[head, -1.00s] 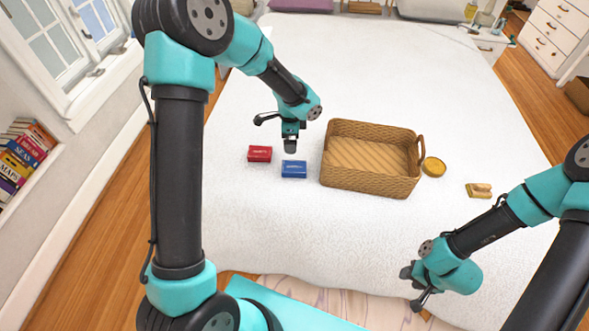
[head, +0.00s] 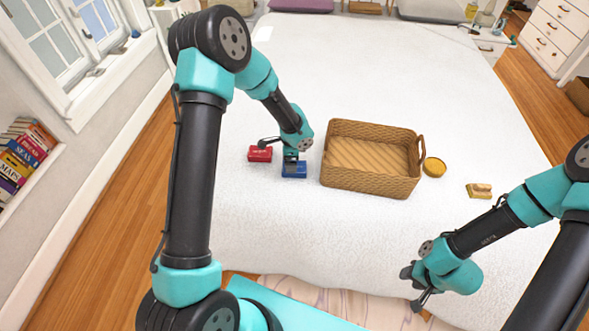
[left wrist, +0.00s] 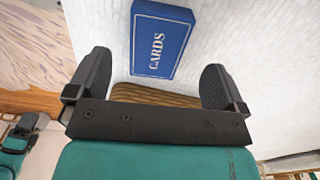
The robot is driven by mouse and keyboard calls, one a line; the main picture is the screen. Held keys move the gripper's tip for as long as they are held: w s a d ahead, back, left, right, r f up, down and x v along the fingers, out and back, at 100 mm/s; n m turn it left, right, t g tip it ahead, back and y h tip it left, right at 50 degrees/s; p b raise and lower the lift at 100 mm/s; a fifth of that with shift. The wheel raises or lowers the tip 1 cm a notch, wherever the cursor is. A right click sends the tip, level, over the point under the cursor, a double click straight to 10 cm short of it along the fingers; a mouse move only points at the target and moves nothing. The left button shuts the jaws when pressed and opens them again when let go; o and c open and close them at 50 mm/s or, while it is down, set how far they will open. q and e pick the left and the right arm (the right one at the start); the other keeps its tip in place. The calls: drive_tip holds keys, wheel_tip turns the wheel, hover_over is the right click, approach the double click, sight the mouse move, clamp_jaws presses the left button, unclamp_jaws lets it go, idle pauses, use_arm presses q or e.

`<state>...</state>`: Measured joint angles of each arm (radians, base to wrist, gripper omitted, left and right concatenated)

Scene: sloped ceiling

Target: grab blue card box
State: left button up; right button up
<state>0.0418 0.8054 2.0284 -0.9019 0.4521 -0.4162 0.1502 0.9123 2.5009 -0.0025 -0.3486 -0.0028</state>
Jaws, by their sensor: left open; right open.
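The blue card box (head: 294,170) lies flat on the white bed, with my left gripper (head: 291,158) just above it and covering part of its far side. In the left wrist view the blue card box (left wrist: 161,40) shows its "CARDS" lettering, beyond and between the fingertips of my open left gripper (left wrist: 158,82). No finger visibly touches it there. My right gripper (head: 416,287) is open and empty near the front edge of the bed at the lower right.
A red box (head: 260,154) lies close to the left of the blue one. A wicker basket (head: 372,180) stands to the right. Beyond it are a round yellow tin (head: 434,167) and a small wooden item (head: 479,191). The bed (head: 370,70) is clear behind them.

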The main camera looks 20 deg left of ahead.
use_arm(q)
drive_tip(key=shift+d+f, duration=0.2)
drive_tip(key=shift+f, duration=2.4)
drive_tip(key=c, duration=1.1)
drive_tip(key=shift+r, duration=0.1)
drive_tip(key=shift+r, duration=1.8)
drive_tip(key=shift+s+d, duration=0.3)
drive_tip(key=shift+s, duration=0.4)
drive_tip(key=s+d, duration=0.2)
drive_tip(key=s, duration=0.2)
drive_tip(key=s+d, duration=0.2)
drive_tip(key=s, duration=0.3)
drive_tip(key=s+d+r, duration=0.1)
drive_tip(key=s+d, duration=0.1)
drive_tip(key=s, duration=0.2)
drive_tip(key=shift+s+r, duration=0.1)
drive_tip(key=shift+s, duration=0.05)
